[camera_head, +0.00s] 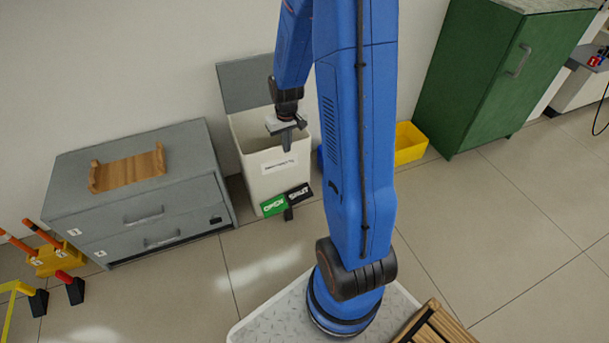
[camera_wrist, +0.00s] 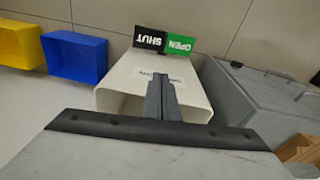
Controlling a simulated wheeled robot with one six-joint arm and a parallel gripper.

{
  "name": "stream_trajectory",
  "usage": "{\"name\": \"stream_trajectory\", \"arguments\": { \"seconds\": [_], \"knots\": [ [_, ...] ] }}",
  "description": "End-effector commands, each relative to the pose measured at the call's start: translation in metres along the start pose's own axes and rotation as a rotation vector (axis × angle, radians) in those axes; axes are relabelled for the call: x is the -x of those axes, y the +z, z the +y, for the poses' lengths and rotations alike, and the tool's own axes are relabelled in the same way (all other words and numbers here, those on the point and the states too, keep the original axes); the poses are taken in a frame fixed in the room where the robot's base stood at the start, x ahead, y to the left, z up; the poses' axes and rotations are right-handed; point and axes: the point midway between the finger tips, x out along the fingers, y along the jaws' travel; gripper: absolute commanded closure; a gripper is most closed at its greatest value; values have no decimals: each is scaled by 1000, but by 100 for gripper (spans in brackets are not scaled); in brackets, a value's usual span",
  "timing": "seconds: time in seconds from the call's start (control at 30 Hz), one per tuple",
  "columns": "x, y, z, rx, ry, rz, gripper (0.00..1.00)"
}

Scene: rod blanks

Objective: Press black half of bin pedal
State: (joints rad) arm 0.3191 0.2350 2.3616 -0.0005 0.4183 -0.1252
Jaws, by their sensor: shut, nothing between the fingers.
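The bin (camera_head: 255,150) is white with a printed label on its front, and its grey lid (camera_head: 250,84) stands up open at the back. The pedal at its foot has a green OPEN half (camera_head: 273,206) on the left and a black SHUT half (camera_head: 299,194) on the right. In the wrist view the bin (camera_wrist: 125,75) appears inverted, with the black half (camera_wrist: 150,40) left of the green half (camera_wrist: 180,44). My gripper (camera_head: 287,143) is shut and empty. It hangs near the bin's upper front, above and apart from the pedal.
A grey drawer cabinet (camera_head: 140,205) with a wooden tray (camera_head: 128,170) on top stands left of the bin. A yellow bin (camera_head: 411,143) and a blue bin (camera_wrist: 75,57) are on the other side. A green cabinet (camera_head: 480,75) stands farther right. The floor in front is clear.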

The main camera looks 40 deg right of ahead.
Motion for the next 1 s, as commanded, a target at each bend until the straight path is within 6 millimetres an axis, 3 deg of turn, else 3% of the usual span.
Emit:
{"name": "stream_trajectory", "arguments": {
  "seconds": [0.03,0.4,0.6,0.73,1.0],
  "knots": [
    [-17,-1,6,-8,-1,-15,100],
    [-128,0,46,-54,-4,-83,100],
    [-180,8,63,-75,-8,-111,100],
    [-200,14,69,-83,-10,-122,100],
    [-220,18,72,-87,-11,-129,100]
  ]
}}
